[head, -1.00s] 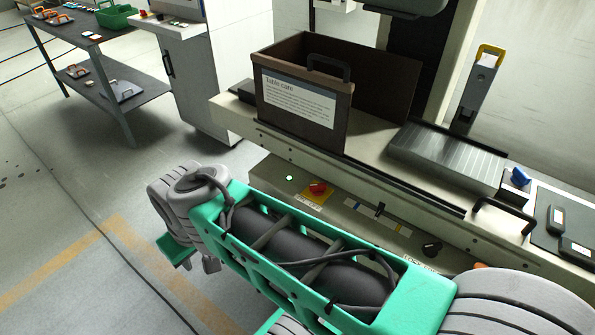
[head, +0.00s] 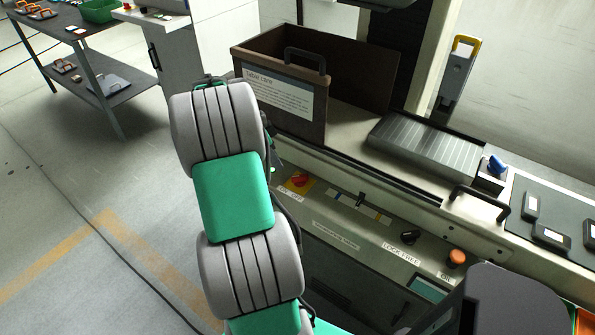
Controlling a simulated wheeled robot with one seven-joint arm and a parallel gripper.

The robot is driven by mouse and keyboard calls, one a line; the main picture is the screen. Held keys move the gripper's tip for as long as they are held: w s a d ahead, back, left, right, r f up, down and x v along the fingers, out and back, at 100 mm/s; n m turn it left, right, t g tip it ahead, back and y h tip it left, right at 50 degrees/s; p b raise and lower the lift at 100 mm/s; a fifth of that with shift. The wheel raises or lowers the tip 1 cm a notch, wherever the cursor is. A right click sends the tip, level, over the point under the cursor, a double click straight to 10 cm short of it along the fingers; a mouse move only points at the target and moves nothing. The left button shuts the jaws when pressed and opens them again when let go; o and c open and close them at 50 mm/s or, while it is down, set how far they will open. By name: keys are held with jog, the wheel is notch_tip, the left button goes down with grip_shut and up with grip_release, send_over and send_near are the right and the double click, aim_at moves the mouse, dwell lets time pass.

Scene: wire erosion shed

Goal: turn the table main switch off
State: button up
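The table main switch looks to be the red rotary knob (head: 299,179) on a yellow plate, on the front panel of the machine table. A small label (head: 290,193) sits below it, partly covered and too small to read surely. The exact angle of the knob is hard to tell. My arm stands upright in the picture just left of the switch, and its links cover the panel there. My gripper is hidden behind these links, so its fingers and its distance to the knob do not show.
Right of the switch are a black slider (head: 360,200), a black knob (head: 410,237) marked LOCK FREE and an orange button (head: 457,257). A brown open box (head: 291,124) stands on the table above. A black handle (head: 479,199) juts out.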

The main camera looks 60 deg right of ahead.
aim_at(299, 176)
jog(key=s+d+f, duration=0.1)
jog(key=s+f, duration=0.1)
jog(key=f, duration=0.1)
jog(key=s+d+f+m, duration=0.1)
jog(key=d+f, duration=0.1)
jog(key=s+d+f+m+p, duration=0.1)
jog(key=s+f, duration=0.1)
jog(key=f, duration=0.1)
jog(key=shift+s+d+f+g, duration=0.3)
jog(key=shift+s+d+f, duration=0.05)
jog(key=shift+c, duration=0.2)
grip_shut()
